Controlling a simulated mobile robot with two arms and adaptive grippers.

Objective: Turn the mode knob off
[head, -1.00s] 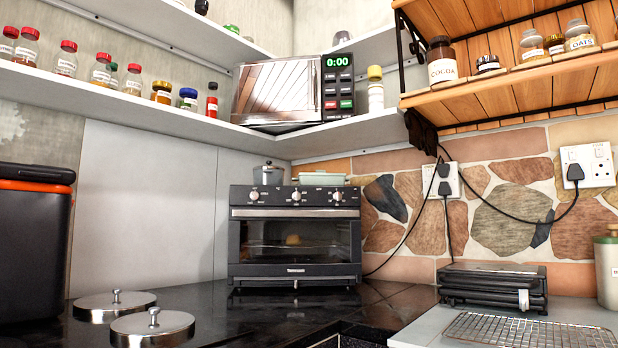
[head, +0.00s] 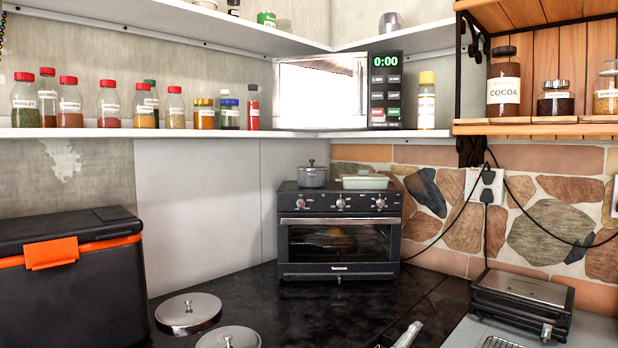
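The black toaster oven (head: 340,275) stands on the dark counter in the corner, its glass door shut. Its top panel carries three silver knobs: a left knob (head: 300,203), a middle knob (head: 341,203) and a right knob (head: 380,203). Their labels are too small to read, so I cannot tell which one is the mode knob or how each is set. Something pale brown shows dimly behind the door glass. Neither of my grippers is in view.
A grey pot (head: 312,176) and a pale green dish (head: 365,182) sit on the oven. Two round metal lids (head: 188,311) lie front left, near a black box with an orange latch (head: 51,252). A grill (head: 522,297) stands right. A silver piece (head: 408,334) shows at the bottom edge.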

